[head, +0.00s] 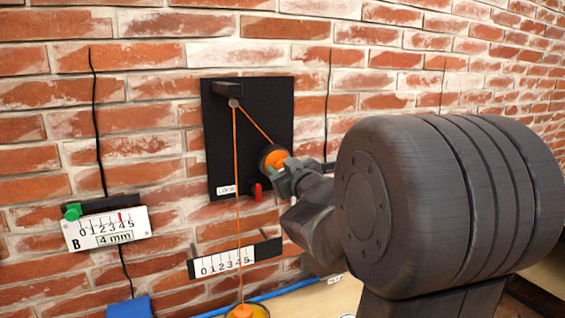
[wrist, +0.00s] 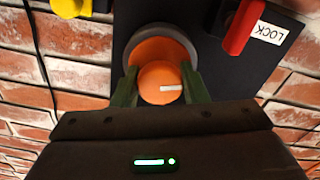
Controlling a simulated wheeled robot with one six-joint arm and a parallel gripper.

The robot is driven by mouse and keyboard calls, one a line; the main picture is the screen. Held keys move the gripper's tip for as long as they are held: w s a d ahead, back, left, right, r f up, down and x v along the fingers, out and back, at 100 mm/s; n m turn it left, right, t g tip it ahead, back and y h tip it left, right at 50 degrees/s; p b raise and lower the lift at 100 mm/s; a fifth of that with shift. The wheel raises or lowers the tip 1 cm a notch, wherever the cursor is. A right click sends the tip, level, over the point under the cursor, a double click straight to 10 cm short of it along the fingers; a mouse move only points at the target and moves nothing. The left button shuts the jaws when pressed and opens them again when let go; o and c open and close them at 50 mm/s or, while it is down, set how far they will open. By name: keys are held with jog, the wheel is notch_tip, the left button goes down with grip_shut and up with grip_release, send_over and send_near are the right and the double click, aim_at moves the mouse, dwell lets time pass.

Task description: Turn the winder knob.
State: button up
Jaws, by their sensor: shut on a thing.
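The winder knob (wrist: 160,82) is orange with a white mark, in front of a larger orange drum with a dark rim (wrist: 160,46). In the head view the orange winder (head: 275,158) sits on the black wall panel (head: 222,140). My gripper (wrist: 160,88) is shut on the knob, one green finger on each side. In the head view my gripper (head: 284,170) meets the winder from the right and partly hides it. An orange cord (head: 239,200) runs from the winder up over a pulley (head: 233,102), then down to an orange-topped object (head: 245,311).
A red lever (head: 258,192) beside a LOCK label (wrist: 268,29) is close to the winder. A 0-5 scale (head: 226,262) stands behind the cord. Gauge B (head: 107,228), marked 4 mm, is at left. A yellow part (wrist: 72,14) shows in the wrist view. Dark cracks run along the brick wall.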

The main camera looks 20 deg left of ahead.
jog(key=shift+f+m+p, duration=0.15)
jog(key=shift+m+p, duration=0.5)
jog(key=shift+m, duration=1.35)
jog(key=o, duration=0.9)
jog(key=b+v, duration=0.1)
jog(key=v, duration=1.3)
jog(key=shift+w, duration=0.1)
jog(key=shift+a, duration=0.1)
